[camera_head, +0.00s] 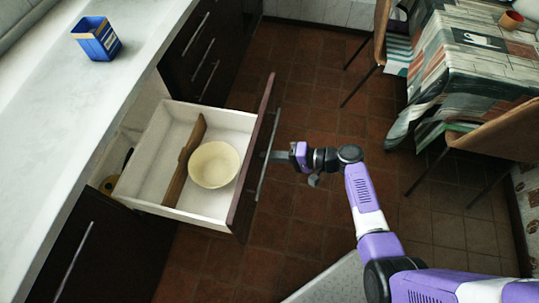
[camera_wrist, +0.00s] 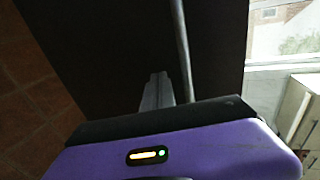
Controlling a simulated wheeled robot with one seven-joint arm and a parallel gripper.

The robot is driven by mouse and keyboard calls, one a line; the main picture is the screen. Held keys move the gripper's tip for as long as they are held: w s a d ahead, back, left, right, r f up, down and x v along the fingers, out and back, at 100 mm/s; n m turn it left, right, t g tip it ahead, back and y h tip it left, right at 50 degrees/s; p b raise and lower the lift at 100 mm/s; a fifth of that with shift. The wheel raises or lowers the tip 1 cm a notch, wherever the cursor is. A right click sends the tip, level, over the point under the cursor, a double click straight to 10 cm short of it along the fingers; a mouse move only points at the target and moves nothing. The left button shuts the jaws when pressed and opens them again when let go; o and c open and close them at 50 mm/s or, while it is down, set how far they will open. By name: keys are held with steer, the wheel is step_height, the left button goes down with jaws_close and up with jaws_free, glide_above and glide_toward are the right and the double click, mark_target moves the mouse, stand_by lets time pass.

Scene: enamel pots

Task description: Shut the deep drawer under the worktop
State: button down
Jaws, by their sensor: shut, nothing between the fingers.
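The deep drawer (camera_head: 150,140) is pulled well out from under the worktop (camera_head: 50,130). Its dark front (camera_head: 245,190) carries a long vertical-looking metal bar handle (camera_head: 268,155). Inside the drawer are a cream bowl (camera_head: 214,165) and a brown wooden divider (camera_head: 185,160). My gripper (camera_head: 272,155) is shut and empty, at the outer side of the drawer front beside the handle. In the wrist view the closed fingers (camera_wrist: 156,92) point at the dark front (camera_wrist: 100,45), just left of the handle bar (camera_wrist: 181,45). I cannot tell whether they touch it.
A blue box-shaped container (camera_head: 96,38) stands on the worktop. Other dark drawers (camera_head: 205,60) beyond are shut. A table with a patterned cloth (camera_head: 475,60) and brown chairs (camera_head: 505,135) stand at the right. The tiled floor (camera_head: 315,215) between is clear.

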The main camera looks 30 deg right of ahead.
steer(key=w+a+b, duration=2.2)
steer(key=w+a, duration=0.8)
steer(key=shift+r, duration=0.15)
steer(key=shift+a+r, duration=0.15)
steer(key=shift+a, duration=0.05)
